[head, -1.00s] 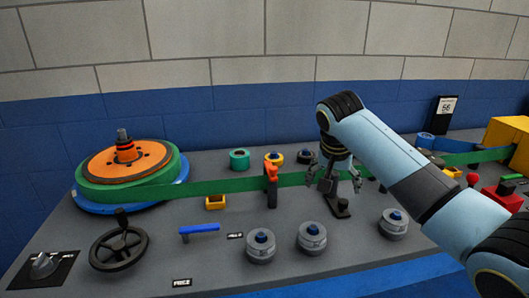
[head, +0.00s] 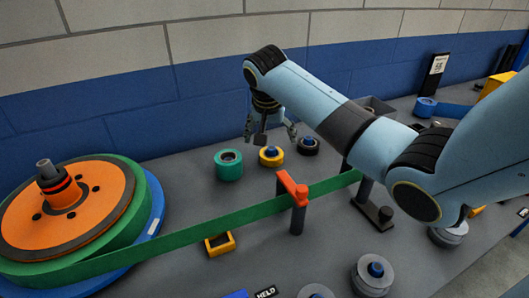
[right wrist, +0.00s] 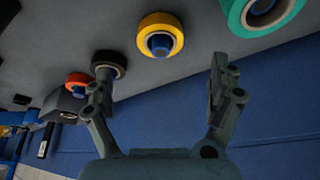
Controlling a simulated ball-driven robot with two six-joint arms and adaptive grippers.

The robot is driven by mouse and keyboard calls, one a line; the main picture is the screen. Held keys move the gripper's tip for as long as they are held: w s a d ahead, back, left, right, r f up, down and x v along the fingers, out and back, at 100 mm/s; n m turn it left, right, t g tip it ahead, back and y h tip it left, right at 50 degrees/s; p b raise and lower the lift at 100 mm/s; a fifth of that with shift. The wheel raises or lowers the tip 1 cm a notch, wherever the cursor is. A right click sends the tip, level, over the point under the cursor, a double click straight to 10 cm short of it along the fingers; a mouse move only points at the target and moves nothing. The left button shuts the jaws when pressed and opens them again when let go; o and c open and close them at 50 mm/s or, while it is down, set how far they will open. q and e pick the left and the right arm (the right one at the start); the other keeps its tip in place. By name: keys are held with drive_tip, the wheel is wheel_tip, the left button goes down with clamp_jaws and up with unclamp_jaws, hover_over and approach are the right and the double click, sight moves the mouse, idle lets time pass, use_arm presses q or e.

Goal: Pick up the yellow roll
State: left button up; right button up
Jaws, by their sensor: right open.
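The yellow roll (head: 271,156) is a short yellow ring with a blue core, lying on the grey panel between a green roll and a black roll. It also shows in the right wrist view (right wrist: 160,36), beyond the fingertips and between them. My right gripper (head: 268,132) is open and empty, above the yellow roll and apart from it. Its two spread fingers show in the right wrist view (right wrist: 163,88). My left gripper is in neither view.
The green roll (head: 229,165) stands left of the yellow one and the black roll (head: 308,146) right of it. A green band (head: 220,222) runs past an orange-topped post (head: 296,190) in front. A large orange and green reel (head: 85,200) fills the left. The blue wall (head: 190,115) stands behind.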

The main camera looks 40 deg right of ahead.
sight(271, 149)
drive_tip(key=shift+x, duration=1.2)
drive_tip(key=x, duration=0.5)
drive_tip(key=shift+a+f, duration=0.1)
drive_tip(key=shift+f, duration=0.05)
drive_tip(key=shift+f+b, duration=0.3)
drive_tip(key=shift+f, duration=0.05)
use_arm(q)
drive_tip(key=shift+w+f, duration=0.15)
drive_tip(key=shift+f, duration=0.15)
use_arm(e)
drive_tip(key=shift+c, duration=1.4)
drive_tip(key=c, duration=1)
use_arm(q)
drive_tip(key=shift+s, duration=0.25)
use_arm(e)
drive_tip(key=shift+r, duration=0.15)
